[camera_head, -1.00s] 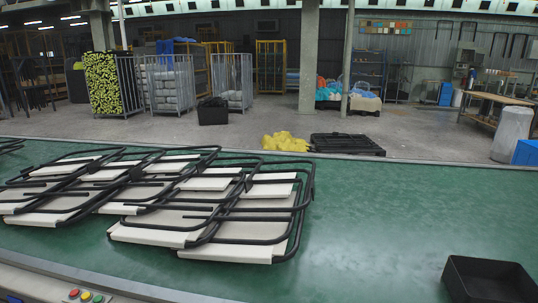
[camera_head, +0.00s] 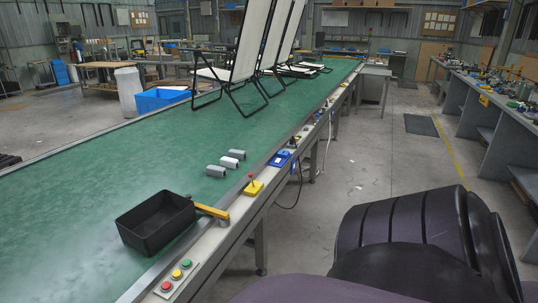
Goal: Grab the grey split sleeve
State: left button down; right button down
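Three small short cylinders lie in a row on the green conveyor belt (camera_head: 110,195), a little left of the picture's middle. The nearest is a grey sleeve (camera_head: 216,171), the middle one is a paler, whitish sleeve (camera_head: 229,162), and the farthest is another grey sleeve (camera_head: 236,154). They are too small to tell which has a split. They lie apart from the black bin in front of them. Neither of my grippers is in view.
An open black bin (camera_head: 150,232) stands near the belt's front edge, beside a yellow bar (camera_head: 210,212). Unfolded loungers (camera_head: 238,62) stand farther along the belt. A yellow box with a red button (camera_head: 253,187) and a blue device (camera_head: 282,158) sit on the rail.

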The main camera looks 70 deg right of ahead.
aim_at(234, 154)
jog(key=z, duration=1.9)
jog(key=u, duration=0.8)
jog(key=i+l+u, duration=0.15)
jog(key=l+u, duration=0.25)
jog(key=i+l+u, duration=0.1)
jog(key=l+u, duration=0.3)
jog(key=i+l+u, duration=0.1)
jog(key=l+u, duration=0.2)
jog(key=l, duration=0.5)
jog(key=l+u, duration=0.3)
jog(key=l, duration=1.35)
jog(key=k+l+u, duration=0.1)
jog(key=l, duration=0.8)
